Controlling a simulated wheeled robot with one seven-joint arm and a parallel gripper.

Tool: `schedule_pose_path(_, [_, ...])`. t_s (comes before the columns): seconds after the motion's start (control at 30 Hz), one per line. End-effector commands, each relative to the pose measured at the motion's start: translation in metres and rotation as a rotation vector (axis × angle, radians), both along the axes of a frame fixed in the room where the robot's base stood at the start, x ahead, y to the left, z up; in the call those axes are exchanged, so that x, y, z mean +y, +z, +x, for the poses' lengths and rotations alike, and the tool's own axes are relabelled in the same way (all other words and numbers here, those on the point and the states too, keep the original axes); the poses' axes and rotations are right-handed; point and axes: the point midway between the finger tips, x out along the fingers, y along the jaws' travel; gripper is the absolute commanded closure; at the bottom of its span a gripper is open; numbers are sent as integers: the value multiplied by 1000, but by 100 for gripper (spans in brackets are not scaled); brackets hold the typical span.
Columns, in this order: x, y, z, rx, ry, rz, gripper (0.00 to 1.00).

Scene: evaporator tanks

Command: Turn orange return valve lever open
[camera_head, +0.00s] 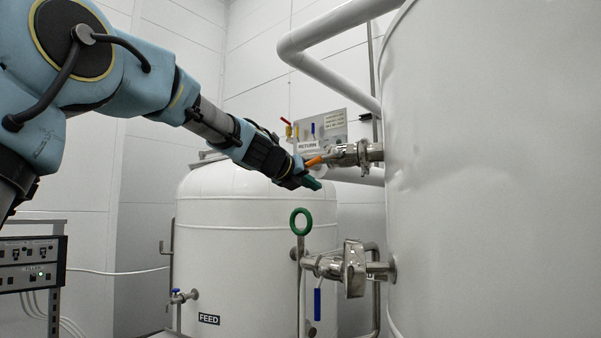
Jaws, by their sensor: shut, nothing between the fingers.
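The orange return valve lever (314,161) sticks out to the left from a steel valve (352,155) on the big white tank at the right. A "RETURN" label (307,147) shows just above it. My gripper (311,181) comes in from the upper left on my blue arm. Its teal fingertips are shut and empty, at or just below the outer end of the lever. I cannot tell whether they touch it. The far end of the lever is partly hidden by the gripper.
A large white tank (490,170) fills the right side. Below the lever stand a green ring handle (301,222), a lower steel valve (354,268) and a blue lever (317,303). A smaller "FEED" tank (240,262) stands behind. A control box (30,264) is at lower left.

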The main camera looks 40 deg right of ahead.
Motion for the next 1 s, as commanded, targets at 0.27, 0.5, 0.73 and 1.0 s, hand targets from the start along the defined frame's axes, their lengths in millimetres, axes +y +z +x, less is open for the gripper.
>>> schedule_pose_path(0.27, [16, 31, 5, -1, 1, 0, 100])
schedule_pose_path(0.5, [19, 34, 6, -1, 0, -1, 100])
schedule_pose_path(0.73, [19, 35, 6, -4, 0, 2, 100])
schedule_pose_path(1.0, [22, 58, 12, -179, 0, 81, 100])
